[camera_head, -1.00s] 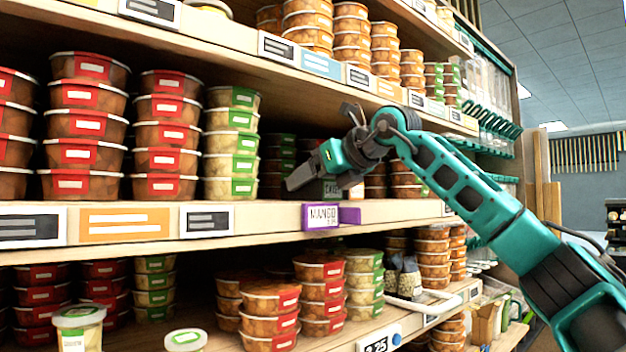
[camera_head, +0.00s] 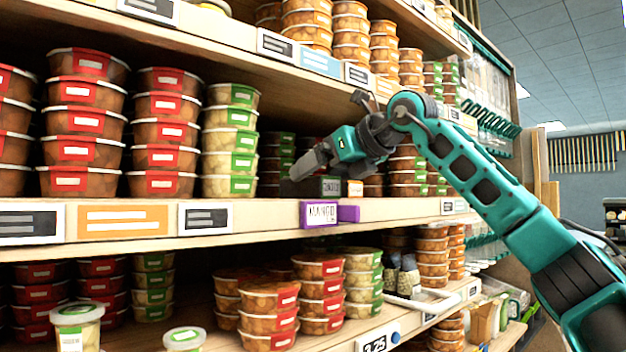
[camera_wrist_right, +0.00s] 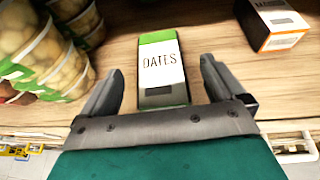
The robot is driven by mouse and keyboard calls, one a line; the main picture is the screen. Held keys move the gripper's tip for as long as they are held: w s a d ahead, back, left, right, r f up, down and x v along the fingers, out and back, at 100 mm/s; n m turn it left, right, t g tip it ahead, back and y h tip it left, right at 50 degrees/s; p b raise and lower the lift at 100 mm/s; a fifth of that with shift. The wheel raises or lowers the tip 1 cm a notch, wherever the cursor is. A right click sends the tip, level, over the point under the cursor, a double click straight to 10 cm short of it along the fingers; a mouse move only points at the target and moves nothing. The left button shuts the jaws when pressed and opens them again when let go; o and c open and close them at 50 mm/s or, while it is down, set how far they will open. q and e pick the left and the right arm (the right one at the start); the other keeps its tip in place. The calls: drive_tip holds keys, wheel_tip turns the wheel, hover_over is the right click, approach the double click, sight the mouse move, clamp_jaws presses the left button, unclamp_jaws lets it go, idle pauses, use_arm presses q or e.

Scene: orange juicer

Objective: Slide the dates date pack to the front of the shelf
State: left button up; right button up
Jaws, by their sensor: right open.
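The dates date pack (camera_wrist_right: 160,66) is a green box with a white face reading "DATES", standing on the wooden shelf near its front edge. In the head view the pack (camera_head: 326,186) shows as a low dark box behind the purple mango tag. My right gripper (camera_wrist_right: 160,64) is open, with one finger on each side of the pack; gaps show beside both fingers. In the head view the right gripper (camera_head: 308,164) is just above the pack, its fingers pointing left and down. My left gripper is in neither view.
Tubs with green labels (camera_wrist_right: 45,50) stand close left of the pack in the wrist view. A black and orange box (camera_wrist_right: 273,22) stands to its right. The purple mango tag (camera_head: 330,214) is on the shelf's front edge. The upper shelf (camera_head: 240,55) overhangs the gripper.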

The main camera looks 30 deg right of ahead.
drive_tip(key=v, duration=0.9)
drive_tip(key=shift+s+r, duration=0.2)
drive_tip(key=shift+s, duration=0.15)
drive_tip(key=shift+d, duration=0.1)
